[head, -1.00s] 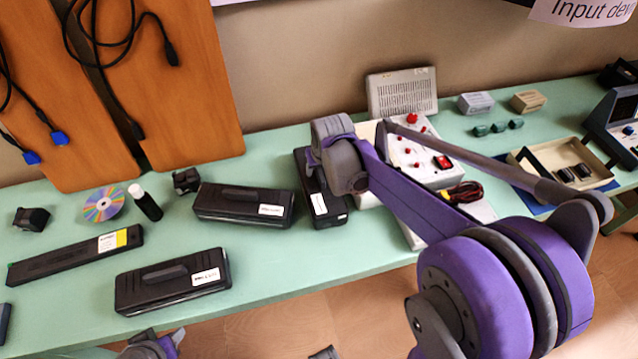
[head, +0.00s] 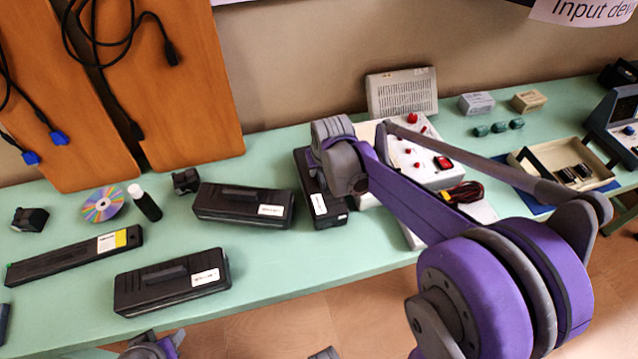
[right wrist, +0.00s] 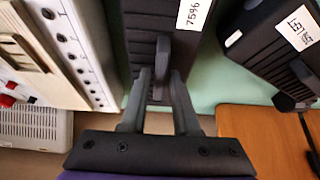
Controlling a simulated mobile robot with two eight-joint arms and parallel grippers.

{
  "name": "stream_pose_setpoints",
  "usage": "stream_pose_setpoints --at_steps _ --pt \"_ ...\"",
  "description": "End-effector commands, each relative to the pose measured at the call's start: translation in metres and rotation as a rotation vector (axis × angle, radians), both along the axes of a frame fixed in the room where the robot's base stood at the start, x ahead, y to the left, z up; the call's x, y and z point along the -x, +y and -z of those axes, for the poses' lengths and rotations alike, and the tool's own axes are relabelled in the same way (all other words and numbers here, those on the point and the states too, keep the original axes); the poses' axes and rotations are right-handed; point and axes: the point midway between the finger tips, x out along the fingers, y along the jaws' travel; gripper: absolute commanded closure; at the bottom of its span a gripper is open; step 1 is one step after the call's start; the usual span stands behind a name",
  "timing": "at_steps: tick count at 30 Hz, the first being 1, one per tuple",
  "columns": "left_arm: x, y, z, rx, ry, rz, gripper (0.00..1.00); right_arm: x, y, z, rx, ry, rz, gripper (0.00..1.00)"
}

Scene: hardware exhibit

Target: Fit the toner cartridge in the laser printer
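A black toner cartridge (head: 318,205) with a white label and a raised handle lies beside the cream device. My right gripper (head: 325,172) is over its far part, its fingertips hidden in the head view. In the right wrist view, the open fingers (right wrist: 160,78) stand on either side of the handle of this cartridge (right wrist: 140,22), labelled 75%, with a slim gap. A second black cartridge (head: 243,204) lies to its left, also in the right wrist view (right wrist: 268,42). A third (head: 172,282) lies nearer. My left gripper (head: 150,347) is cut off by the bottom edge. I cannot identify the printer surely.
The cream device (head: 408,158) with red knobs stands close right of the cartridge, a grey grilled box (head: 402,92) behind it. A long black bar (head: 75,258), a disc (head: 102,205) and a small bottle (head: 145,202) lie left. The green table's front right of the third cartridge is clear.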

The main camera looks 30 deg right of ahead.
Motion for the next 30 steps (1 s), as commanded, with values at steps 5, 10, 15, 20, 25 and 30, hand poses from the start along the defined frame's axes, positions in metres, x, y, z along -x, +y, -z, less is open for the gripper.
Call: stream_pose_setpoints --at_steps 5,10,15,20,25,30 --pt "0.0000 0.0000 0.0000 0.000 0.000 0.000 0.53 0.0000 0.0000 0.0000 0.000 0.000 0.000 1.00" --pt "0.0000 0.0000 0.0000 0.000 0.000 0.000 0.53 0.0000 0.0000 0.0000 0.000 0.000 0.000 1.00" --pt "0.0000 0.0000 0.0000 0.000 0.000 0.000 0.53 0.0000 0.0000 0.0000 0.000 0.000 0.000 1.00" --pt "0.0000 0.0000 0.0000 0.000 0.000 0.000 0.53 0.0000 0.0000 0.0000 0.000 0.000 0.000 1.00" --pt "0.0000 0.0000 0.0000 0.000 0.000 0.000 0.53 0.0000 0.0000 0.0000 0.000 0.000 0.000 1.00" --pt "0.0000 0.0000 0.0000 0.000 0.000 0.000 0.53 0.0000 0.0000 0.0000 0.000 0.000 0.000 1.00"
